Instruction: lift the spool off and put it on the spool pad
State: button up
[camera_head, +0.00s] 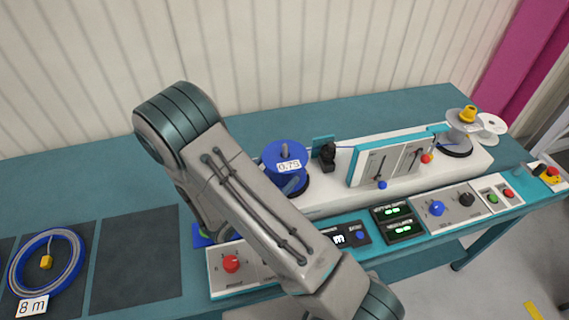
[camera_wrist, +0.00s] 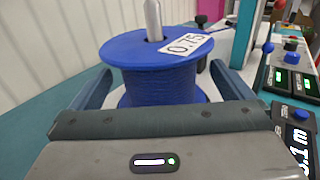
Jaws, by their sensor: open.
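The blue spool (camera_head: 285,154), with a white label reading 0.75, stands upright at the left end of the white machine. In the wrist view the spool (camera_wrist: 165,84) sits on a pale metal spindle (camera_wrist: 153,18) that rises through its top flange. My gripper (camera_wrist: 162,90) is open, with one finger on each side of the spool below the top flange; I cannot tell whether they touch it.
A blue cable coil (camera_head: 48,262) labelled 8 m lies on another dark pad at far left. The control panel (camera_head: 400,222) runs along the bench front. A reel with a yellow knob (camera_head: 467,116) stands at the machine's right end. The back-left bench is clear.

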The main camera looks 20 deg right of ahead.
aim_at(282, 162)
jog(key=p+x, duration=0.1)
jog(key=x, duration=0.3)
jog(key=shift+w, duration=0.1)
jog(key=shift+r, duration=0.1)
jog(key=c, duration=1.4)
jog(key=shift+r, duration=0.2)
jog(key=shift+r+b, duration=0.65)
jog(key=shift+r, duration=8.15)
